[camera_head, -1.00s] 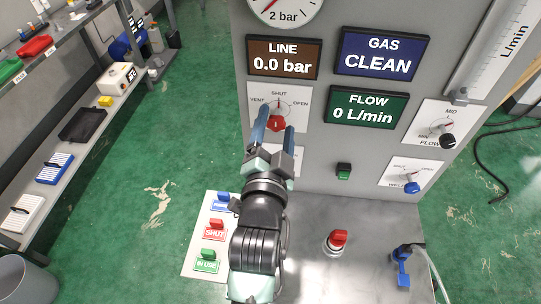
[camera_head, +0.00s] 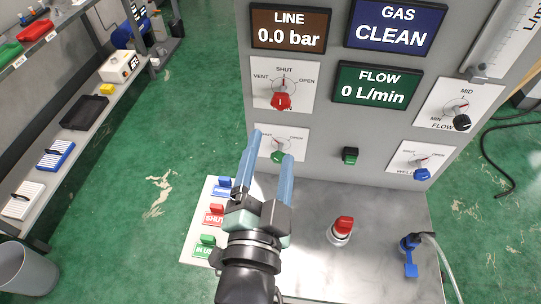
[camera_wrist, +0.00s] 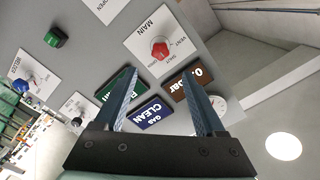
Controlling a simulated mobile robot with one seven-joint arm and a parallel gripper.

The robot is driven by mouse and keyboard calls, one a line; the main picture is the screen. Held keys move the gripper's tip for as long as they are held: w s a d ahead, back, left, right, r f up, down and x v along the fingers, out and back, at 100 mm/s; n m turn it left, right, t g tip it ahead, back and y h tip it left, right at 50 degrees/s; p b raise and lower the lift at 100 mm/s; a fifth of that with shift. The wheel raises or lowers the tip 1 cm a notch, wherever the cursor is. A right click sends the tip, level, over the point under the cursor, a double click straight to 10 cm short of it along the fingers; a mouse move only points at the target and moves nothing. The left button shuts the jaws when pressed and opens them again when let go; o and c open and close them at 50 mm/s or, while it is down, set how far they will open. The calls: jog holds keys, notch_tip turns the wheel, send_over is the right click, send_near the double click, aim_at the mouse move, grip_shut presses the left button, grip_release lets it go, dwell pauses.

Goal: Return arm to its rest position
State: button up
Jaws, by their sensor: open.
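My gripper (camera_head: 267,148) is open and empty in the head view, its two blue fingers apart and pointing up the picture toward the grey panel (camera_head: 330,160). Its fingers lie in front of the lower left dial plate (camera_head: 297,137), whose green knob (camera_head: 277,157) shows between them. The red knob (camera_head: 281,101) sits above the fingertips, under the SHUT, VENT and OPEN marks. In the wrist view my gripper (camera_wrist: 162,75) has nothing between its fingers, and the red MAIN knob (camera_wrist: 159,49) shows beyond them.
A red-topped knob (camera_head: 342,227) and a blue connector with a hose (camera_head: 411,246) stand on the metal ledge (camera_head: 375,270). Tags marked SHUT (camera_head: 214,215) and IN USE (camera_head: 205,247) lie left of my arm. Shelves (camera_head: 95,110) stand at left, with green floor (camera_head: 190,120) between.

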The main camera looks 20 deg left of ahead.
dwell(0.3)
jog(key=w+d+r+n+t+h, duration=0.1)
jog(key=w+d+r+n+t, duration=0.15)
jog(key=r, duration=0.75)
jog(key=w+d+r+n+t, duration=0.1)
jog(key=w+d+r+t, duration=0.2)
jog(key=r, duration=0.8)
jog(key=s+d+r+n+t+h, duration=0.1)
jog(key=s+d+r+t+h, duration=0.1)
jog(key=r, duration=0.7)
jog(key=s+d+r+n+t+h, duration=0.1)
jog(key=s+d+r, duration=0.3)
jog(key=r, duration=0.5)
jog(key=shift+d+t+h, duration=0.5)
jog(key=shift+d+t, duration=0.05)
jog(key=shift+t, duration=0.2)
